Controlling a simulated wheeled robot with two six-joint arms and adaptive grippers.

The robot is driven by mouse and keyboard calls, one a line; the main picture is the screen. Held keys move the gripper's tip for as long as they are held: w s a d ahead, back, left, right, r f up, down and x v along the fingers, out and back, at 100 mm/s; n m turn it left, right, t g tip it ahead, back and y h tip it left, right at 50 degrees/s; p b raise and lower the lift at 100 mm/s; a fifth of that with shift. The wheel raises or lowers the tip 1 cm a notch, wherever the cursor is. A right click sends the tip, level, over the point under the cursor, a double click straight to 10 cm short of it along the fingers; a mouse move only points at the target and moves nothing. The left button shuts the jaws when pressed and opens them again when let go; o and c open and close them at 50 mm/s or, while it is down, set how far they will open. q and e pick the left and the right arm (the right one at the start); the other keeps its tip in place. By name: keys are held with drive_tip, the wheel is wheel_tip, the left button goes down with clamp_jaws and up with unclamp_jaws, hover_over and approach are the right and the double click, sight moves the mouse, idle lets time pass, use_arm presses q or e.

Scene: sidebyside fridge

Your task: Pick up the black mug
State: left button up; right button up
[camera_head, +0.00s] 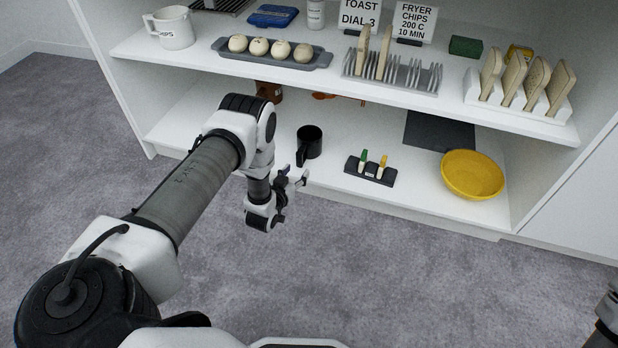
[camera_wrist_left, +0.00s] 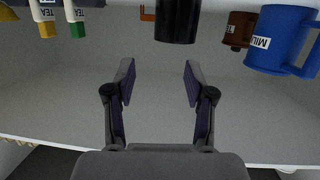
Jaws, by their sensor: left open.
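The black mug (camera_head: 310,141) stands upright on the lower shelf, its handle toward the front left in the head view. My left gripper (camera_head: 299,178) is just in front of the shelf's front edge, close to the mug but apart from it. In the left wrist view the gripper (camera_wrist_left: 158,78) is open with nothing between its fingers. The black mug (camera_wrist_left: 177,18) is beyond the fingertips at the top of that view, partly cut off. My right gripper is not in view.
The upper shelf (camera_head: 345,95) overhangs. Bare shelf lies before the mug.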

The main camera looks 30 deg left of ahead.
sight(298, 158)
use_arm(q)
drive_tip(key=w+a+f+t+b, duration=0.1)
drive_tip(key=w+b, duration=0.2)
drive_tip(key=w+a+f+t+b, duration=0.1)
drive_tip(key=w+a+f+b, duration=0.1)
drive_tip(key=w+b, duration=0.1)
drive_tip(key=w+a+f+b, duration=0.1)
drive_tip(key=w+b, duration=0.3)
drive_tip(key=shift+a+f+t, duration=0.35)
drive_tip(key=shift+a+t, duration=0.05)
drive_tip(key=shift+w+r, duration=0.15)
drive_tip(key=shift+w, duration=0.15)
drive_tip(key=shift+r, duration=0.15)
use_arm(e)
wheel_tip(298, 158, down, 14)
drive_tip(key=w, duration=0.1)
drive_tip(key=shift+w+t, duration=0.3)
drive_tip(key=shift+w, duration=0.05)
use_arm(q)
clamp_jaws()
